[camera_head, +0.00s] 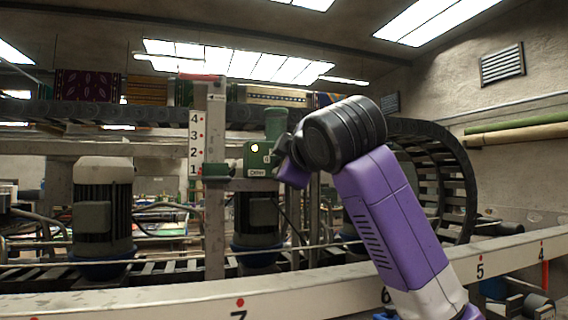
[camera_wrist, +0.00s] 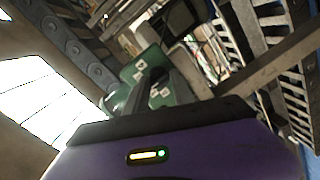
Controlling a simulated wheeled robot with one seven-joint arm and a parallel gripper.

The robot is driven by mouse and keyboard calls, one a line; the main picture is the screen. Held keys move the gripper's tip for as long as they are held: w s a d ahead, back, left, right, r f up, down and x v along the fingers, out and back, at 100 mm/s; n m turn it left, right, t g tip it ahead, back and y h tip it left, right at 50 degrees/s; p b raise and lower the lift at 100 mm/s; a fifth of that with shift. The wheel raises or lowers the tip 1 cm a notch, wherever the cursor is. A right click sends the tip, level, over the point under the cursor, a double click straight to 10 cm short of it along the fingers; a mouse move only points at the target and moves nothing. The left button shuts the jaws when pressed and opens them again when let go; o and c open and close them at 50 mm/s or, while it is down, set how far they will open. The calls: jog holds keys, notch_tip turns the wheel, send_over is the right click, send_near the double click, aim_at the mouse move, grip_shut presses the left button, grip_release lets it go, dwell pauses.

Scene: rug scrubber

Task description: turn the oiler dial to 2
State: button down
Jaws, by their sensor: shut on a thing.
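The oiler (camera_head: 257,154) is a green box with a small nameplate and a pale round spot, mounted behind the rail in the middle of the head view. In the wrist view the green oiler (camera_wrist: 183,93) shows small white marks on its face. My gripper (camera_head: 281,158) reaches it from the right and is shut at its right side. The dial is mostly hidden behind my gripper in the head view. A dark upright piece in front of the green face in the wrist view may be the dial or a finger; the dial's setting cannot be read.
A white post (camera_head: 214,190) with red-dotted numbers stands just left of the oiler. A grey motor (camera_head: 102,195) stands further left. A long pale rail (camera_head: 170,300) with numbers crosses the front. A curved black cable chain (camera_head: 455,165) arches behind my arm.

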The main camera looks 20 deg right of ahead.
jog(key=shift+d+r, duration=0.1)
dwell(0.3)
jog(key=c, duration=1.1)
grip_release()
jog(key=s, duration=0.2)
jog(key=s+b, duration=0.1)
jog(key=s, duration=0.2)
jog(key=s+b, duration=0.1)
jog(key=s, duration=0.2)
jog(key=shift+r, duration=0.3)
